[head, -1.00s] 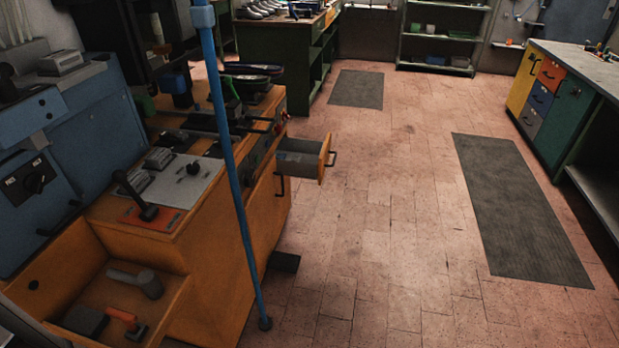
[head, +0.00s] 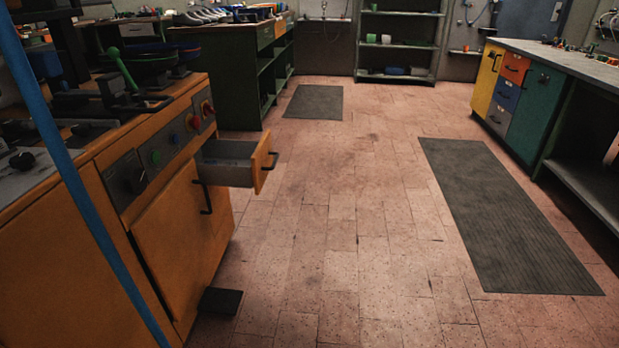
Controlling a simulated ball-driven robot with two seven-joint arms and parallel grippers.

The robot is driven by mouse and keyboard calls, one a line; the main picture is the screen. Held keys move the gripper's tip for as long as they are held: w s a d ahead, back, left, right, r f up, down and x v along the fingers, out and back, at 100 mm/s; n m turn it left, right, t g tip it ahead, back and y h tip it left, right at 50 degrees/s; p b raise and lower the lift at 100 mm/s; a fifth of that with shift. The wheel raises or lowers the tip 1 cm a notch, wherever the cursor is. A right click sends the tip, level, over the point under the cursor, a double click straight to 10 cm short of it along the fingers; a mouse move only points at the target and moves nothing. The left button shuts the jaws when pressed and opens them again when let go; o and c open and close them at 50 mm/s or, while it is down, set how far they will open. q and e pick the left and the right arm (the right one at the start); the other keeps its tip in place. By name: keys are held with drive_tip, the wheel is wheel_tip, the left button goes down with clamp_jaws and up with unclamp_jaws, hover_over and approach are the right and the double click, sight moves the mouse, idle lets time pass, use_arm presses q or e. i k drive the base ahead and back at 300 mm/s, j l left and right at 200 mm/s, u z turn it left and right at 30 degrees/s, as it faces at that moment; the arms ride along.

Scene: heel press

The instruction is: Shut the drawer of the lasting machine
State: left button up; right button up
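The lasting machine (head: 165,225) is the orange cabinet at the left of the head view, with a dark control panel of knobs and red and green buttons. Its drawer (head: 264,171) stands open at the cabinet's far end, sticking out to the right over the floor. The drawer has a grey inside, an orange front and a dark handle (head: 272,162). The part of the inside that I can see looks empty. Neither of my grippers is in view.
A blue pole (head: 62,160) crosses the left side. A dark pedal (head: 221,302) juts out low beside the machine. Dark mats (head: 500,215) lie on the tiled floor, which is otherwise clear in the middle. A workbench with coloured drawers (head: 508,97) stands at right, a green bench (head: 240,85) behind.

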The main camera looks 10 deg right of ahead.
sight(254, 160)
drive_tip(key=i+z, duration=0.15)
drive_tip(key=i, duration=0.85)
drive_tip(key=i+u, duration=0.15)
drive_tip(key=i, duration=0.35)
drive_tip(key=i+l+u, duration=0.2)
drive_tip(key=i, duration=0.35)
drive_tip(key=i+l+u, duration=0.15)
drive_tip(key=i, duration=0.35)
drive_tip(key=u, duration=0.3)
